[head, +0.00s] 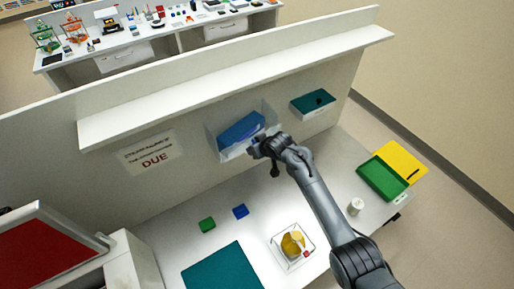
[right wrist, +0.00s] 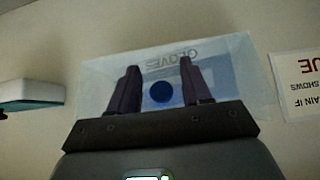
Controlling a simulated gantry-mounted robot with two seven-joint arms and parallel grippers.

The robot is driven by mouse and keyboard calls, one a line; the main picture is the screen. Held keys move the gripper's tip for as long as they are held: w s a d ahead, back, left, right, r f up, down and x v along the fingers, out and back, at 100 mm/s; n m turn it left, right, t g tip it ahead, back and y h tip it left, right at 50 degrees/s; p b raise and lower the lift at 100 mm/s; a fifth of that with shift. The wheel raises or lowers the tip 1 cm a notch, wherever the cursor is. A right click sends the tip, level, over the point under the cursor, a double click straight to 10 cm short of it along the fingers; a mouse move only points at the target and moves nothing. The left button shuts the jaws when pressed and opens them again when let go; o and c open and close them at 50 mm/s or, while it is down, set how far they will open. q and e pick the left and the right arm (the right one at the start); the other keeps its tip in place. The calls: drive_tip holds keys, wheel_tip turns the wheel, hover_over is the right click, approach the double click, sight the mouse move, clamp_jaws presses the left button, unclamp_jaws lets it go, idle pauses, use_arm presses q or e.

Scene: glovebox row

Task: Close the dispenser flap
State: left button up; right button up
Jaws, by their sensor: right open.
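The glove dispenser (head: 214,143) is a clear box on the upright panel, with a blue slanted piece (head: 240,130) in its opening. I cannot tell for sure whether that blue piece is the flap or the contents. My right gripper (head: 258,148) is at the dispenser's lower right side in the head view. In the right wrist view, the pale blue dispenser face (right wrist: 230,75) carries the word GLOVES upside down. My open right gripper (right wrist: 159,82) points at it, with a round blue spot (right wrist: 161,92) between the fingers. Contact is unclear. My left gripper is out of view.
The bench below holds green and blue blocks (head: 207,224), a teal mat (head: 222,268), a clear tray (head: 284,240), a white cup (head: 356,206) and a green tray (head: 382,180).

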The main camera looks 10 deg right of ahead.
drive_tip(key=shift+r, duration=0.1)
drive_tip(key=v, duration=1)
drive_tip(key=shift+s+r, duration=0.15)
drive_tip(key=shift+s, duration=0.1)
drive_tip(key=shift+d, duration=0.15)
